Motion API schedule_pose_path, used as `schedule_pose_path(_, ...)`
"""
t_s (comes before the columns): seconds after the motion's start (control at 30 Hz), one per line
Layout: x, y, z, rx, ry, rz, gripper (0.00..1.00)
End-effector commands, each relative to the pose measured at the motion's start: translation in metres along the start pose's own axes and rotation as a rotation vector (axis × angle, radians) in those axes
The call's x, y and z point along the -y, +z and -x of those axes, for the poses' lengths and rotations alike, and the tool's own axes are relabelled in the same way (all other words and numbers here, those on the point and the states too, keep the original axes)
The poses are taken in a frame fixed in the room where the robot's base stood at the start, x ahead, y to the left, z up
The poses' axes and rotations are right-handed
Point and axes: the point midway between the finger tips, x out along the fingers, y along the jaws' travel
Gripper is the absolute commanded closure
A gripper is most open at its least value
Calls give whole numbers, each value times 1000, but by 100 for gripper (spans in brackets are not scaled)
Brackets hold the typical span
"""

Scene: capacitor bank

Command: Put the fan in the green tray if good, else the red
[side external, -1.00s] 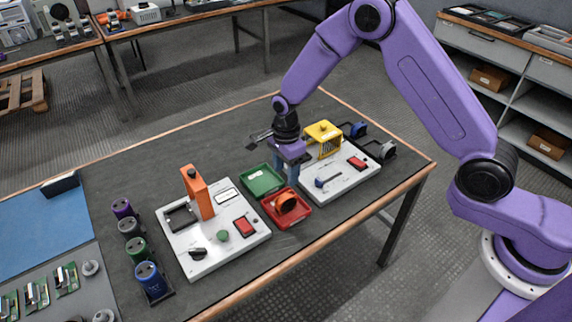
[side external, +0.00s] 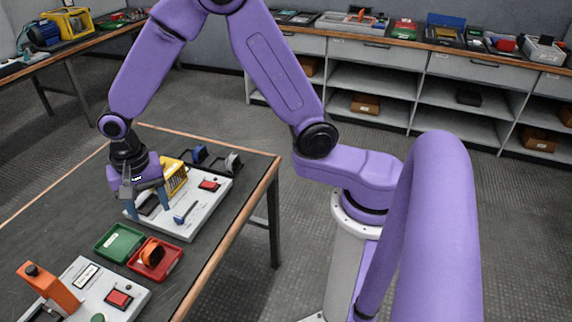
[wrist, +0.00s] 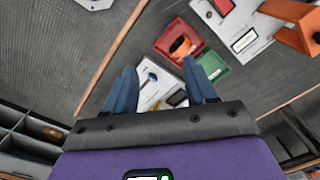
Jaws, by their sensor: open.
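The fan, an orange ring-shaped piece (side external: 152,256), sits inside the red tray (side external: 170,268). In the wrist view the orange fan (wrist: 181,47) is also in the red tray (wrist: 166,44). The green tray (side external: 119,243) stands beside the red one and looks empty; it shows in the wrist view too (wrist: 214,68). My gripper (side external: 147,209) is open with nothing between its fingers. It is above the near left part of a white test panel, beyond the trays. Its blue fingers (wrist: 160,68) are spread in the wrist view, partly covering the panel.
The white panel (side external: 203,210) carries a yellow cage (side external: 176,178), a blue-handled lever and a red switch (side external: 209,185). A second white panel with an orange upright (side external: 48,288) stands at the lower left. The table edge (side external: 235,230) runs close on the right.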

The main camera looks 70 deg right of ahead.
Motion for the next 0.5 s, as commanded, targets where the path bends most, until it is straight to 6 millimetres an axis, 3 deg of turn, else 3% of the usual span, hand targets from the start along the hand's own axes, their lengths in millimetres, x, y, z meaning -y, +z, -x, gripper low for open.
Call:
schedule_pose_path(0.2, -45, 31, 32, -1, -8, 400, 44)
schedule_pose_path(0.5, -123, 70, 63, -4, -16, 949, 44)
